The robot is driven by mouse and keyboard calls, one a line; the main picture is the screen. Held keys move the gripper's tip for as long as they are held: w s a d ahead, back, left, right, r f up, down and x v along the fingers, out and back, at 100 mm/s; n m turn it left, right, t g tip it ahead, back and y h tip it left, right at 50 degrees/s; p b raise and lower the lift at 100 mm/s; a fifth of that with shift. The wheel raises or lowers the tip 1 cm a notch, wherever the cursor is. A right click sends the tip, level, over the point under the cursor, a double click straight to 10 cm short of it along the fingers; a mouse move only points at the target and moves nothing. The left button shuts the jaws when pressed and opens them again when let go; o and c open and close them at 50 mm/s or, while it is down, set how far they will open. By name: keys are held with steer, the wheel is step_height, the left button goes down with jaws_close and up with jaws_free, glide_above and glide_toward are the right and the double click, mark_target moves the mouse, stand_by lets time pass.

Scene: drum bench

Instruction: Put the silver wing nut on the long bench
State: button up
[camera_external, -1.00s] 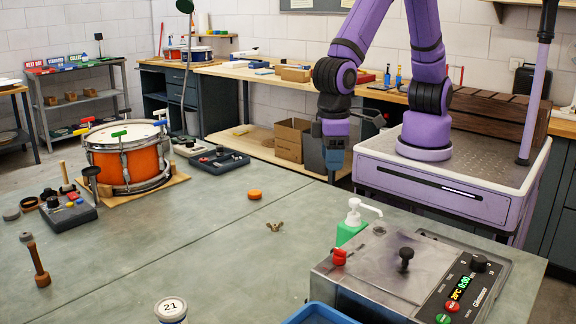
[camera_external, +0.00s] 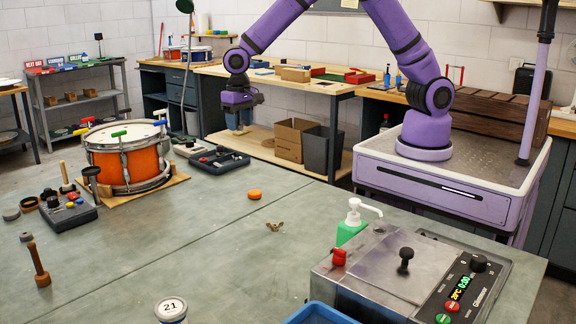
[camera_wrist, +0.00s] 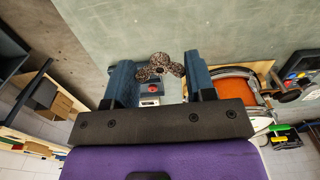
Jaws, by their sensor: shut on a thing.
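In the wrist view my gripper (camera_wrist: 160,82) is shut on a speckled silver-grey wing nut (camera_wrist: 160,66), held between the blue fingertips. The wing nut cannot be made out in the external view. A brownish wing nut (camera_external: 275,227) lies on the grey-green bench, apart from my gripper. The wooden wall bench (camera_external: 285,80) runs along the back. I cannot tell which of these is called the long bench.
An orange drum (camera_external: 124,160) stands on the grey-green bench, with a dark tray (camera_external: 220,162) and an orange puck (camera_external: 254,194). A green pump bottle (camera_external: 350,230) and a steel machine (camera_external: 390,270) are at the right. The bench middle is mostly clear.

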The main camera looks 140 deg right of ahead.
steer(key=f, duration=0.5)
steer(key=d+f, duration=0.1)
steer(key=f, duration=0.9)
steer(key=shift+s+d+f, duration=0.15)
steer(key=shift+s+f, duration=0.05)
steer(key=shift+s, duration=0.2)
steer(key=shift+w+f, duration=0.1)
steer(key=shift+f, duration=0.2)
glide_above(191, 198)
steer(key=shift+a+f, duration=0.2)
steer(key=shift+f, duration=0.6)
steer(key=shift+d+f, duration=0.1)
steer(key=shift+f, duration=1.65)
steer(key=shift+f, duration=0.15)
steer(key=o, duration=0.9)
